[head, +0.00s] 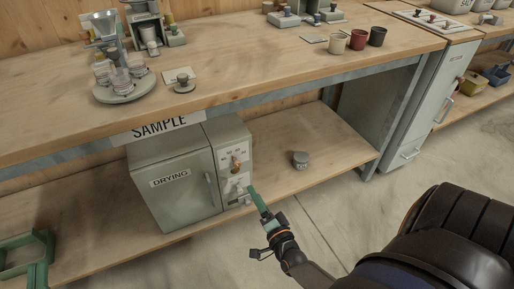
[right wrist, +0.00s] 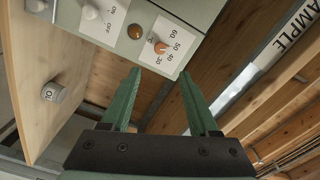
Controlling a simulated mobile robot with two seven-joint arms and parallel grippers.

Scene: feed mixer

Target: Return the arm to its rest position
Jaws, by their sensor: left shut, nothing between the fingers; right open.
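My right gripper (head: 256,196) is in front of the grey drying oven (head: 177,203), at the lower part of its control panel. In the right wrist view its two green fingers (right wrist: 158,100) are spread apart with nothing between them. The panel with an orange dial (right wrist: 160,47) and a white switch knob (right wrist: 90,12) lies beyond the fingertips. In the head view the dial (head: 236,164) is above the gripper.
The oven stands on the lower shelf (head: 325,145) under the wooden bench top (head: 250,65). A small grey container (head: 300,160) sits on the shelf right of the oven. A scale, jars and cups stand on the bench. The floor (head: 345,220) in front is clear.

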